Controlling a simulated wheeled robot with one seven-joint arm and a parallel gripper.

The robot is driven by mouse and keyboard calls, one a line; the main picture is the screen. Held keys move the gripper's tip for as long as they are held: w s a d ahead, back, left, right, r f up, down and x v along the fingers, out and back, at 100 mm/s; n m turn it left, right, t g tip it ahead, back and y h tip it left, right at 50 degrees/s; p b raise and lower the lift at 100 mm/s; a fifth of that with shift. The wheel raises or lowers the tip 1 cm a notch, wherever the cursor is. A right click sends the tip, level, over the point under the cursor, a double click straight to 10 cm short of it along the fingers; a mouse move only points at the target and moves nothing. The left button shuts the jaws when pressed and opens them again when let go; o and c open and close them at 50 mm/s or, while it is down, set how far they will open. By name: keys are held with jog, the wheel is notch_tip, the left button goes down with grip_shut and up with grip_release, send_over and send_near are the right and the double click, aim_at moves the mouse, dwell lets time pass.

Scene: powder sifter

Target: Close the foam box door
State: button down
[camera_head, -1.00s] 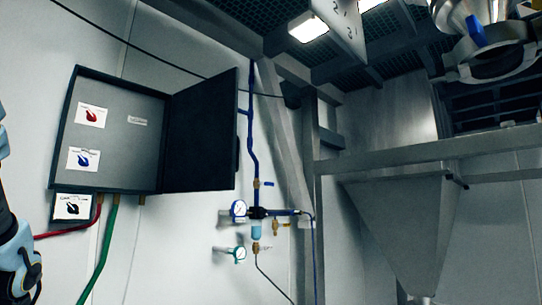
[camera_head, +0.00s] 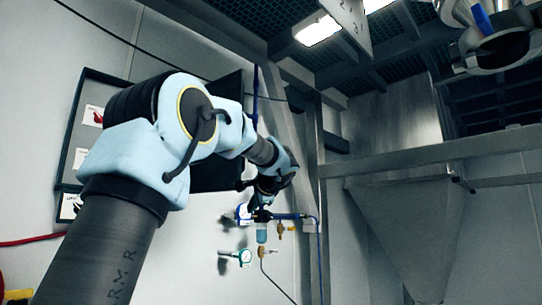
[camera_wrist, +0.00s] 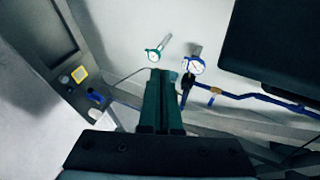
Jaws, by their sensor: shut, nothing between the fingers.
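The foam box (camera_head: 78,125) is a dark box on the pale wall at left in the head view, mostly hidden behind my arm. Its dark door (camera_head: 218,178) stands open to the right, and only parts show around my arm. A dark panel at upper right in the wrist view (camera_wrist: 280,45) looks like this door. My gripper (camera_wrist: 161,76) is shut and empty, its fingers together. In the head view it is near the door's lower right edge; whether it touches the door cannot be told.
A blue gauge (camera_wrist: 196,66) and a green gauge (camera_wrist: 153,56) stand out from the wall near my fingers. A blue pipe (camera_wrist: 255,97) runs beside them. A steel hopper (camera_head: 405,225) and frame stand at right in the head view.

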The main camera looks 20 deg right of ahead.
jog(key=s+d+r+t+y+b, duration=0.1)
jog(key=s+d+r+t, duration=0.15)
jog(key=r, duration=0.65)
jog(key=s+d+r+t, duration=0.1)
jog(key=d+r+t, duration=0.15)
jog(key=r, duration=0.65)
jog(key=w+a+p, duration=0.4)
jog(key=w+p, duration=0.1)
jog(key=w, duration=0.3)
jog(key=shift+w+a+r, duration=0.15)
jog(key=shift+a, duration=0.25)
jog(key=shift+a, duration=0.1)
